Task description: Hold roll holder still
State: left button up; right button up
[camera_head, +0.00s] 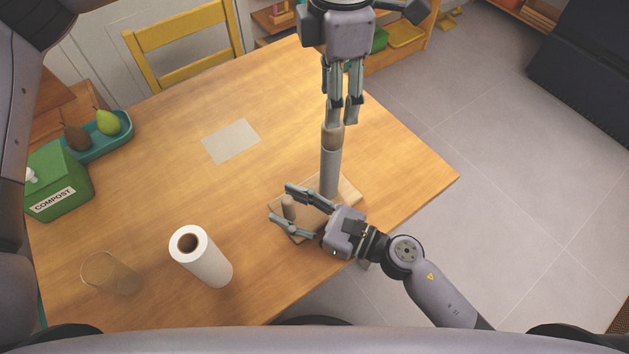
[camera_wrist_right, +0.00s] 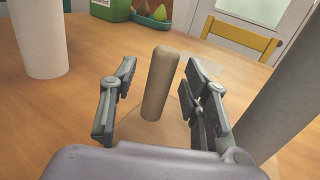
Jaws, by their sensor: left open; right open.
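The roll holder has a flat wooden base (camera_head: 348,187), a short wooden peg (camera_head: 288,207) and a tall post. A grey sleeve-like cylinder (camera_head: 330,172) surrounds the post, whose wooden top (camera_head: 332,137) sticks out. My right gripper (camera_head: 280,203) is open low over the base, its fingers on either side of the short peg. In the right wrist view the peg (camera_wrist_right: 160,85) stands upright between the open fingers (camera_wrist_right: 152,95), with gaps on both sides. My left gripper (camera_head: 344,112) is open, pointing down at the post's top; whether it touches is unclear.
A white paper roll (camera_head: 208,262) stands upright left of the holder, with a clear glass (camera_head: 110,275) beyond it. A green compost box (camera_head: 58,185) and a teal tray (camera_head: 103,148) with pears are at the far left. A pale sheet (camera_head: 231,141) lies mid-table. A yellow chair (camera_head: 180,50) stands behind.

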jog(key=shift+w+a, duration=0.1)
jog(key=shift+a, duration=0.15)
jog(key=shift+c, duration=0.4)
grip_shut()
dwell(0.4)
